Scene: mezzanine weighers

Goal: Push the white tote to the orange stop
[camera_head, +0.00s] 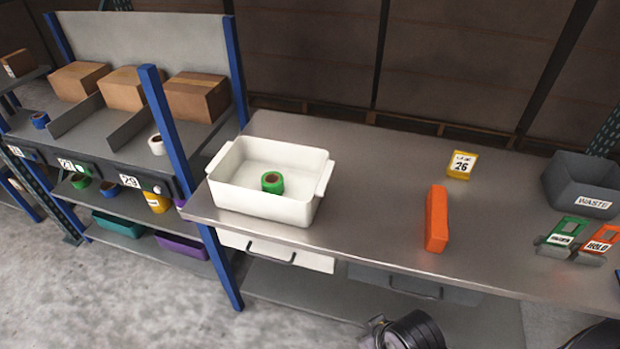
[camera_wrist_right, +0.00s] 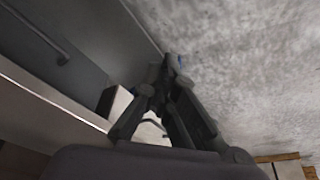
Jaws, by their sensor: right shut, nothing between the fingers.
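The white tote (camera_head: 262,208) stands upright at the left end of the metal bench (camera_head: 365,215), with a green tape roll (camera_head: 272,182) inside. The orange stop (camera_head: 436,218) is a bar lying on the bench to the right of the tote. Bare bench top separates the two. My right gripper (camera_wrist_right: 172,65) shows in the right wrist view with its fingers together and nothing between them. It is low, beside the bench front, with the concrete floor behind it, and is apart from the tote. My left gripper is in neither view.
A yellow numbered sign (camera_head: 461,165) stands behind the stop. A grey waste bin (camera_head: 583,184) and green (camera_head: 566,232) and orange (camera_head: 599,240) label holders are at the right. A blue-post rack (camera_head: 160,130) with cardboard boxes adjoins the left end. Drawers (camera_head: 275,252) sit below the bench.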

